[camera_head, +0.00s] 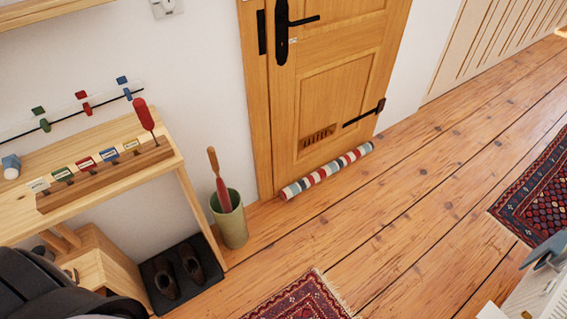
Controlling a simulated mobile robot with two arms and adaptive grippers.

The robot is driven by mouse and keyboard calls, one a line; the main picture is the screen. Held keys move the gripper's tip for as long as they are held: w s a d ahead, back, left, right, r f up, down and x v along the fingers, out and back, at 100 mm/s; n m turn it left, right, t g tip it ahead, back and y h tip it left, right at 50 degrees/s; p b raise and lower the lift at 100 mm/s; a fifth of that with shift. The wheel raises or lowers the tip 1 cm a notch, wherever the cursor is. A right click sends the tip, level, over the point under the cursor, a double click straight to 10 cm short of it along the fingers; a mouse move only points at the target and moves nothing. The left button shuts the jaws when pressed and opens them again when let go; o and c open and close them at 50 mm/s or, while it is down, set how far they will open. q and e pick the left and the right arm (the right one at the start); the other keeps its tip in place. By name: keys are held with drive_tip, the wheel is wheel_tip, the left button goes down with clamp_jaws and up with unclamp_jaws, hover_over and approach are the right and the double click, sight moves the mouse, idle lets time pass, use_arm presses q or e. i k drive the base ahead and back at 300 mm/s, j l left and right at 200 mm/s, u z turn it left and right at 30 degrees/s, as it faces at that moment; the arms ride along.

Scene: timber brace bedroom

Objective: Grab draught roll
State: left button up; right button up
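The draught roll (328,171) is a long, thin roll with red, white, cream and grey-blue bands. It lies on the plank floor along the foot of the wooden door (330,75), slightly aslant in the picture. All of its length shows and nothing covers it. Neither my left nor my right gripper is in view, and nothing is touching the roll.
A wooden bench (178,160) and a black shoe tray (208,262) are farther left. Patterned rugs (300,302) lie in front and at right. The floor before the door is clear.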

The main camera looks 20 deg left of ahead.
sight(296, 187)
drive_tip(key=i+u, duration=0.1)
drive_tip(key=u, duration=0.8)
drive_tip(key=i+l+u, duration=0.15)
drive_tip(key=l+u, duration=0.15)
drive_tip(key=i+l+u, duration=0.25)
drive_tip(key=l, duration=0.2)
drive_tip(key=l+u, duration=0.55)
drive_tip(key=l, duration=0.25)
